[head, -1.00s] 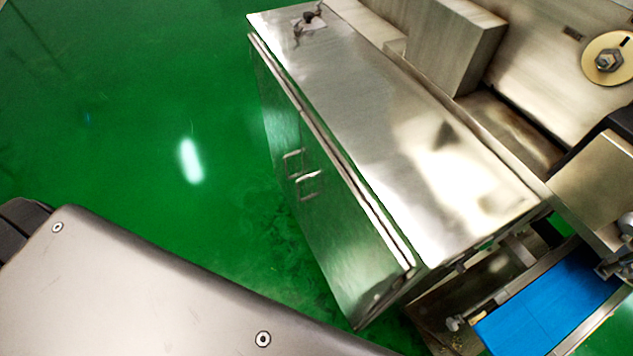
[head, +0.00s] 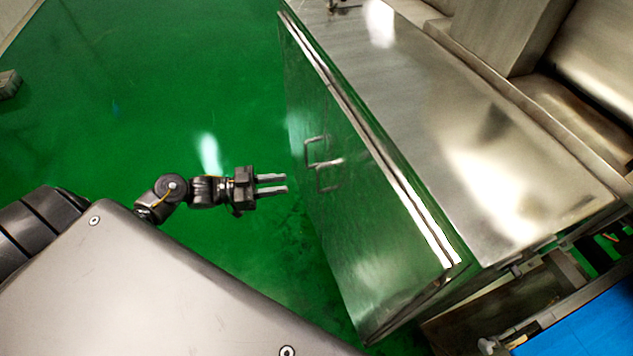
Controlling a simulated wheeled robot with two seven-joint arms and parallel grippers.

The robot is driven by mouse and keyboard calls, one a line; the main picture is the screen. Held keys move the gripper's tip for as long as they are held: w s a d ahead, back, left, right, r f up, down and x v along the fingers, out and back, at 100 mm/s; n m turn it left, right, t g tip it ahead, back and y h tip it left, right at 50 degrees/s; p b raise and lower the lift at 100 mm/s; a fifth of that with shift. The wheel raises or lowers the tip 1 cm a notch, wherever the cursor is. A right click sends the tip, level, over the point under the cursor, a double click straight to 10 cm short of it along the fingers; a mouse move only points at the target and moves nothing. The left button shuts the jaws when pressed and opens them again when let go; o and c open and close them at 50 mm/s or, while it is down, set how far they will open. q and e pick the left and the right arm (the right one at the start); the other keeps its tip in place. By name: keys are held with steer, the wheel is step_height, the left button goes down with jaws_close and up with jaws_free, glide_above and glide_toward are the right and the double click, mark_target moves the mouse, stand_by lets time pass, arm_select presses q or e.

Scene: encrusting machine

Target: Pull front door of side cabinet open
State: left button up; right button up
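The side cabinet (head: 470,130) is a brushed-metal box in the middle right of the head view. Its left face has two metal doors, a nearer one (head: 385,240) and a farther one (head: 303,95). Both look shut. Two bracket-shaped handles, one on the far door (head: 308,152) and one on the near door (head: 324,180), sit close together by the seam. My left gripper (head: 286,184) is open and empty, its two parallel fingers pointing right toward the handles with a visible space between. It appears apart from the doors. My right gripper is not in view.
The green floor (head: 130,110) left of the cabinet is clear. Larger metal machine parts (head: 510,35) stand behind the cabinet at right. A blue conveyor belt (head: 580,325) lies at the lower right, close to the cabinet's near end.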

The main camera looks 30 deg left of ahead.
mark_target(317, 189)
arm_select(q)
steer(key=p+x, duration=0.2)
steer(key=x, duration=0.8)
steer(key=shift+w+d, duration=0.25)
steer(key=shift+d, duration=0.05)
jaws_close()
steer(key=shift+a, duration=0.1)
